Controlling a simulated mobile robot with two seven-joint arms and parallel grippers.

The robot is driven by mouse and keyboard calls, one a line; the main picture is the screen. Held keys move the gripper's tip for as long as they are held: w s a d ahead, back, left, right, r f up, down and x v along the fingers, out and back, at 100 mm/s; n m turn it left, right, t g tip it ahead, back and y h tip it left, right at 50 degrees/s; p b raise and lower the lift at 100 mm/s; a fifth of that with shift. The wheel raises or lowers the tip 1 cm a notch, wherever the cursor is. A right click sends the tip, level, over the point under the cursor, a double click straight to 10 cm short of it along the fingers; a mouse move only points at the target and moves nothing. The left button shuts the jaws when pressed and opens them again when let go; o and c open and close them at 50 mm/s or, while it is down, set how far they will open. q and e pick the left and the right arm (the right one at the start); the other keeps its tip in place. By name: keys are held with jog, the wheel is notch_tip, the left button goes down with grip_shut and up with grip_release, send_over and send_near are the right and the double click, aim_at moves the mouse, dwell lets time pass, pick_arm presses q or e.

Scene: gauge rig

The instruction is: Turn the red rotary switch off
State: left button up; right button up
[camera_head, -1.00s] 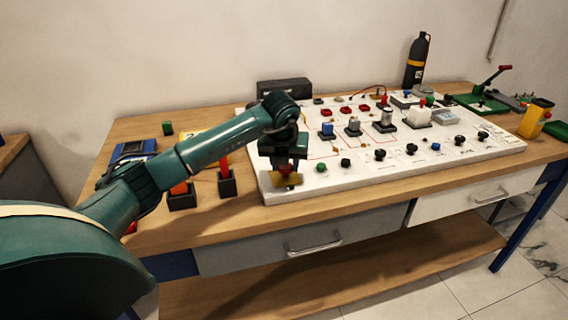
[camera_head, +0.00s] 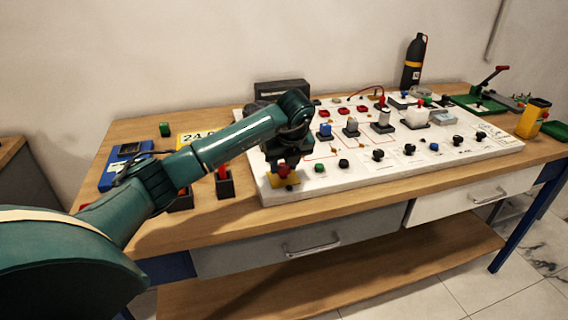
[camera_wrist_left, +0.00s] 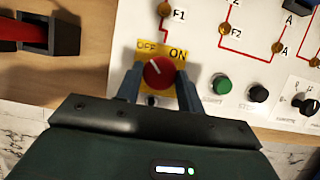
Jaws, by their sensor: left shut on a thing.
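The red rotary switch (camera_wrist_left: 159,72) is a round red knob on a yellow plate (camera_wrist_left: 178,50) marked OFF and ON. A white line on the knob points up and left, toward the OFF side. In the head view the red knob (camera_head: 284,170) sits at the board's near left corner. My left gripper (camera_wrist_left: 160,88) is shut on the knob, with one finger on each side of it. In the head view my left gripper (camera_head: 284,164) comes down over the knob and hides part of it. My right gripper is not in view.
The white board (camera_head: 350,178) carries several switches and knobs. A green button (camera_wrist_left: 221,84) and a black knob (camera_wrist_left: 258,93) stand right of the red knob. Red-handled blocks (camera_head: 224,185) stand on the table left of the board. A black bottle (camera_head: 414,62) stands behind.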

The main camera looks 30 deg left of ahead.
pick_arm(q)
jog(key=o, duration=1)
jog(key=shift+r, duration=0.15)
jog(key=v, duration=1.3)
